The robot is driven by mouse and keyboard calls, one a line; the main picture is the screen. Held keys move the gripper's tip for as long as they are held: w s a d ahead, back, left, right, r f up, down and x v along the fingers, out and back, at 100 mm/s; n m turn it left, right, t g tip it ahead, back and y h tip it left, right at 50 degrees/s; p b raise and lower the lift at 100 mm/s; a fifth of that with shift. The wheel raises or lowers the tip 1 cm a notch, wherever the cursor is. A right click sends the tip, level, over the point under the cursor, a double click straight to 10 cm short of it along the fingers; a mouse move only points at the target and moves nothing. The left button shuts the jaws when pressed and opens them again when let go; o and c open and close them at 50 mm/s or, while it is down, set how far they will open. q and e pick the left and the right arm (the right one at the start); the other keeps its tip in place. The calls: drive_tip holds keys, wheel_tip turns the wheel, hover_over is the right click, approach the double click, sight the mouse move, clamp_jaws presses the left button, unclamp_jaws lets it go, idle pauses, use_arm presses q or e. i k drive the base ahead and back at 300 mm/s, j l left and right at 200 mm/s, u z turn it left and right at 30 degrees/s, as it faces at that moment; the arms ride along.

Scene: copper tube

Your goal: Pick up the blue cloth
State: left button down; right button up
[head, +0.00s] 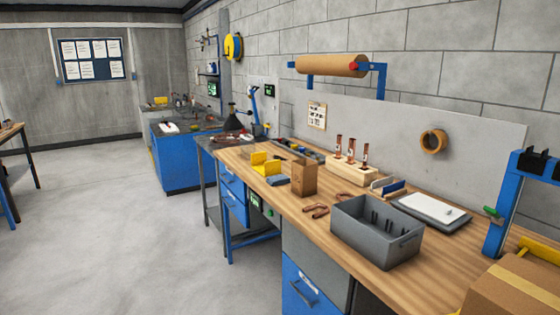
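A small flat blue piece (277,180) lies on the wooden workbench top, beside a yellow holder and left of a brown cardboard box. It looks like a folded blue cloth, but it is too small to be sure. Another blue item (394,189) stands upright in a small rack behind the grey bin; I cannot tell what it is made of. Neither of my grippers shows in the head view.
The wooden workbench (330,262) runs along the right. On it are a grey bin (362,240), a brown box (304,178), a yellow holder (264,163), copper tubes in a wooden block (350,170) and a cardboard carton (505,290). The floor (130,230) at left is clear.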

sight(273, 181)
drive_tip(key=i+j+u, duration=0.1)
drive_tip(key=i+j, duration=0.15)
drive_tip(key=i, duration=0.15)
drive_tip(key=i+j+u, duration=0.1)
drive_tip(key=i+j, duration=0.15)
drive_tip(key=i, duration=0.15)
